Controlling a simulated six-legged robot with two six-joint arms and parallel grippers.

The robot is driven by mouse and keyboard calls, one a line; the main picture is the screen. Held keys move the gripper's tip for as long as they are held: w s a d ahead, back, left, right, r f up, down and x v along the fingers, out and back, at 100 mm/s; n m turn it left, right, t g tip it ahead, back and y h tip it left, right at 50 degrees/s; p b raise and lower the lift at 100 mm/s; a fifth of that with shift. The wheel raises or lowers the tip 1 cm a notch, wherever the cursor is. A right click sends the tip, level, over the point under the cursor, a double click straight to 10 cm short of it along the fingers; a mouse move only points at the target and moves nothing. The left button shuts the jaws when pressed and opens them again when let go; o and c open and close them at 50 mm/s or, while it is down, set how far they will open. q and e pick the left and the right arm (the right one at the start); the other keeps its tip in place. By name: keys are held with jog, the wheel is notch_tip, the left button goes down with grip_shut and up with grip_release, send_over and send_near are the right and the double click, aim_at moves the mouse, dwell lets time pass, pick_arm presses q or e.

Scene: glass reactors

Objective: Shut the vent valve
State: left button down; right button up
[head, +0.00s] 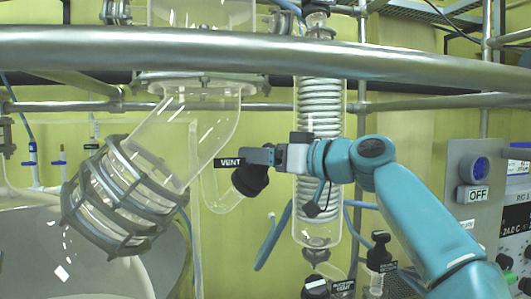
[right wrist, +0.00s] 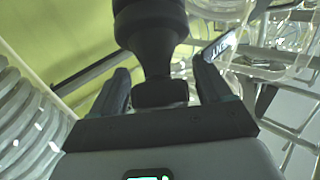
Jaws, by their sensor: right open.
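The vent valve (head: 250,181) is a black part on a curved glass side tube, beside a black "VENT" label (head: 229,163) in the head view. My right gripper (head: 258,157) is at the valve, reaching in from the right. In the right wrist view the dark valve body (right wrist: 152,25) narrows to a small black end piece (right wrist: 160,93). The open fingers of my right gripper (right wrist: 163,88) stand on either side of that end piece, with narrow gaps visible. The label shows edge-on at the right finger. My left gripper is not in view.
A steel rail (head: 200,50) crosses the head view above my arm. A glass coil condenser (head: 319,105) stands behind my right wrist. A clamped glass flange (head: 122,197) is at left. A control panel (head: 492,190) with an OFF switch is at right.

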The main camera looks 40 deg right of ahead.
jog(key=c, duration=1)
jog(key=shift+o, duration=0.2)
jog(key=shift+m+h, duration=0.3)
jog(key=m+h+p, duration=0.2)
jog(key=m, duration=0.1)
jog(key=shift+r+h, duration=0.15)
jog(key=shift+h, duration=0.25)
jog(key=m+h, duration=0.1)
jog(key=m, duration=0.1)
jog(key=m+h+p, duration=0.1)
jog(key=m, duration=0.1)
jog(key=shift+d+g+h, duration=0.2)
jog(key=shift+g+h, duration=0.2)
jog(key=shift+f+m+g+h, duration=0.2)
jog(key=shift+m+g+h, duration=0.3)
jog(key=shift+m, duration=0.7)
jog(key=m+h, duration=0.1)
jog(key=m+g+h, duration=0.1)
jog(key=m, duration=0.1)
jog(key=m+g, duration=0.1)
jog(key=shift+d+f+h, duration=0.15)
jog(key=shift+d+h, duration=0.1)
jog(key=shift+h, duration=0.15)
jog(key=m+g, duration=0.2)
jog(key=m, duration=0.1)
jog(key=m+g+h, duration=0.1)
jog(key=shift+s+d+f+m, duration=0.15)
jog(key=shift+f+m, duration=0.1)
jog(key=shift+m, duration=0.15)
